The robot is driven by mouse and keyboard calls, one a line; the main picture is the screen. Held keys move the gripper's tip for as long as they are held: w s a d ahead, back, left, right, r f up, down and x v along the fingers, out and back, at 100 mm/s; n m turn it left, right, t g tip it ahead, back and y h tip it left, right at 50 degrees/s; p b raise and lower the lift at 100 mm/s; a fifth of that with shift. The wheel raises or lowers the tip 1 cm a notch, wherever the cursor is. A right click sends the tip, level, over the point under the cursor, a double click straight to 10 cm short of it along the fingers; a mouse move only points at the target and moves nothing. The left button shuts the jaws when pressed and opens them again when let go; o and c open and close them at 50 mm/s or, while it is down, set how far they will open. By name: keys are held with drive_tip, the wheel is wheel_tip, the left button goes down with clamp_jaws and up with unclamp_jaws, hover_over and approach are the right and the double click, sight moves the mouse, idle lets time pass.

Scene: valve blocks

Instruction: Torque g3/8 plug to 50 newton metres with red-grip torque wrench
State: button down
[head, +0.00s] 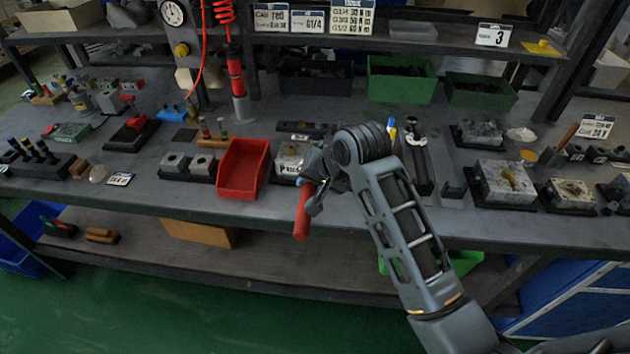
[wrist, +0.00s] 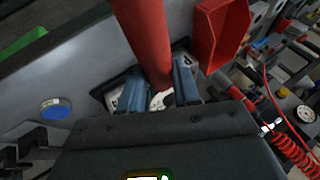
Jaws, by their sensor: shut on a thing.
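My gripper (head: 316,190) is shut on the red-grip torque wrench (head: 301,213), above the front edge of the bench. The red grip points down and toward the camera in the head view. In the wrist view the red grip (wrist: 147,38) rises from between the two blue-grey fingers of my gripper (wrist: 160,94). The wrench's head is mostly hidden by my gripper. A pale valve block (head: 289,158) with a white label stands on a dark base just behind my gripper, partly covered. I cannot make out the G3/8 plug in either view.
A red open bin (head: 243,168) stands just left of the held wrench. Grey blocks (head: 189,163) are left of it. More metal blocks (head: 505,184) stand on the right. Green bins (head: 401,80) and signs (head: 351,17) are at the back. A red coiled hose hangs at the back.

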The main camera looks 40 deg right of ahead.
drive_tip(key=shift+w+a+r+m+h, duration=0.1)
drive_tip(key=shift+w+a+m+h, duration=0.4)
drive_tip(key=shift+w+a+m, duration=0.25)
drive_tip(key=shift+w+d, duration=0.1)
drive_tip(key=shift+w+a+m+h, duration=0.3)
drive_tip(key=shift+w+m, duration=0.15)
drive_tip(key=shift+w, duration=0.1)
drive_tip(key=shift+w+a+m+h, duration=0.2)
drive_tip(key=shift+w+a+m, duration=0.15)
drive_tip(key=shift+w, duration=0.2)
drive_tip(key=shift+s+d, duration=0.1)
drive_tip(key=shift+s+d+n+y, duration=0.3)
drive_tip(key=shift+s+n, duration=0.15)
drive_tip(key=shift+s, duration=0.1)
drive_tip(key=shift+s+d+n+y, duration=0.2)
drive_tip(key=shift+s+d+n, duration=0.1)
drive_tip(key=shift+s+n, duration=0.15)
drive_tip(key=shift+s, duration=0.15)
drive_tip(key=shift+s+d+n+y, duration=0.6)
drive_tip(key=shift+s+d+n, duration=0.2)
drive_tip(key=shift+s+n, duration=0.1)
